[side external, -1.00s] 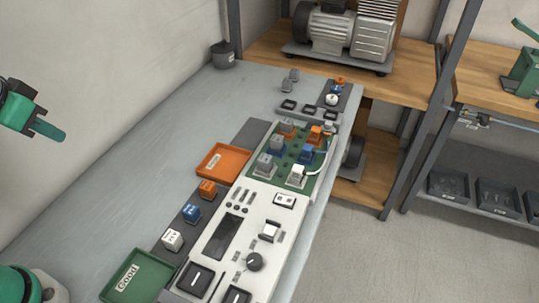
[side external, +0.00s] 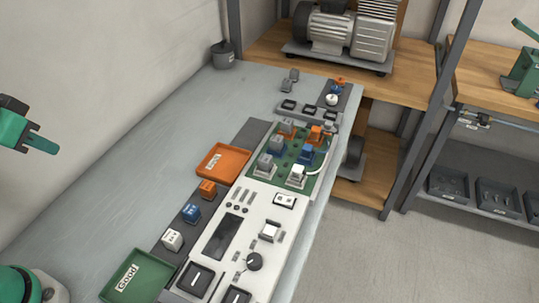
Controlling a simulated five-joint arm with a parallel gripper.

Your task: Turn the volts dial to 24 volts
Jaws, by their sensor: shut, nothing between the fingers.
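A white panel (side external: 222,277) lies along the right side of the bench. A round black dial (side external: 254,262) with a light pointer mark sits near its front right; its volt markings are too small to read. A dark display (side external: 228,237) lies to the left of and behind the dial. My gripper (side external: 52,147) is at the left edge of the view, raised and well apart from the panel and dial. Its green fingers look shut, with nothing held.
A green tray (side external: 108,292) and an orange tray (side external: 245,153) lie left of the panel, with several small blocks between. A green board (side external: 257,182) with several coloured parts lies behind the panel. The left side of the bench (side external: 130,170) is clear.

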